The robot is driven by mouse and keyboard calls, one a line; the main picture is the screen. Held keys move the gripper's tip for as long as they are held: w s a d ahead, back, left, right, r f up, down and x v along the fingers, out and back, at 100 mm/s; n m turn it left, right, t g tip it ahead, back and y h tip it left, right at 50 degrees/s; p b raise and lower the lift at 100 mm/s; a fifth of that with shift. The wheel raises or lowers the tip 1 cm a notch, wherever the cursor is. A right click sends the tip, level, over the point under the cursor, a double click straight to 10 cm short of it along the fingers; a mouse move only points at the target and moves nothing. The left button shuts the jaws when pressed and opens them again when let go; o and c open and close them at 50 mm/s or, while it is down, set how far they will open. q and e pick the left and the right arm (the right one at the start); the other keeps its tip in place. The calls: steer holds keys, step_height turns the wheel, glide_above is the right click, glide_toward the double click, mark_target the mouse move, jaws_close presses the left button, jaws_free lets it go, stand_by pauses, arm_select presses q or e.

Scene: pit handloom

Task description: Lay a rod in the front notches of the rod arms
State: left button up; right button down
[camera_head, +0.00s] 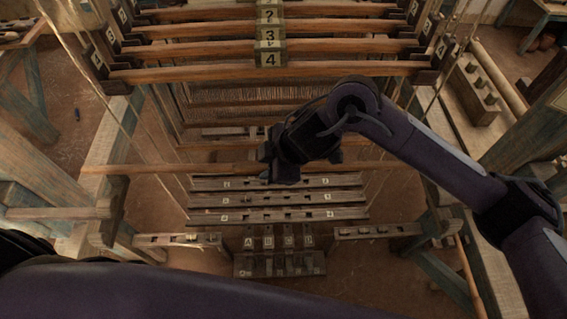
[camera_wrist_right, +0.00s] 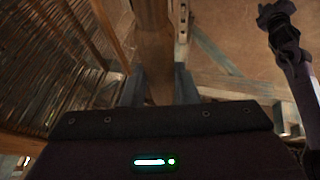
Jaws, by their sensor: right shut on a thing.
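My right gripper (camera_head: 278,168) is shut on a long brown wooden rod (camera_head: 205,168) near its middle. The rod lies crosswise, roughly level, in front of the loom's hanging frames. In the right wrist view the rod (camera_wrist_right: 155,60) runs between the two fingers (camera_wrist_right: 160,88). Dark wooden arms, seemingly the rod arms, stand at the left (camera_head: 112,205) and right (camera_head: 434,215). Their notches are too small to make out, and I cannot tell whether the rod touches them. My left gripper (camera_wrist_right: 275,15) seems to show in the right wrist view; its jaws are unclear.
Several numbered wooden bars (camera_head: 200,73) cross the loom behind the gripper. Marked slats (camera_head: 235,200) lie below the rod, with a lettered block (camera_head: 280,264) nearer. Cords hang at both sides. Side beams (camera_head: 500,130) bound the space.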

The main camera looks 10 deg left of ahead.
arm_select(q)
steer(key=shift+w+d+f+b, duration=0.1)
steer(key=shift+d+f+b, duration=0.35)
steer(key=shift+b, duration=0.3)
steer(key=shift+d+f+b, duration=0.2)
steer(key=shift+f+b, duration=0.3)
steer(key=shift+b, duration=0.25)
arm_select(e)
steer(key=shift+s+d+f, duration=0.15)
steer(key=shift+d+f, duration=0.25)
steer(key=shift+f, duration=0.3)
steer(key=shift+s+d+f, duration=0.2)
steer(key=shift+d+f, duration=0.25)
steer(key=shift+f, duration=0.3)
steer(key=shift+s+d+f, duration=0.15)
steer(key=shift+d+f, duration=0.25)
steer(key=shift+f, duration=0.3)
arm_select(q)
steer(key=shift+d, duration=0.1)
arm_select(e)
steer(key=c, duration=1.1)
jaws_free()
steer(key=shift+o, duration=0.2)
steer(key=shift+d, duration=0.1)
arm_select(q)
step_height(320, 180, up, 5)
steer(key=p, duration=0.5)
steer(key=shift+r, duration=0.1)
arm_select(e)
steer(key=v, duration=1.5)
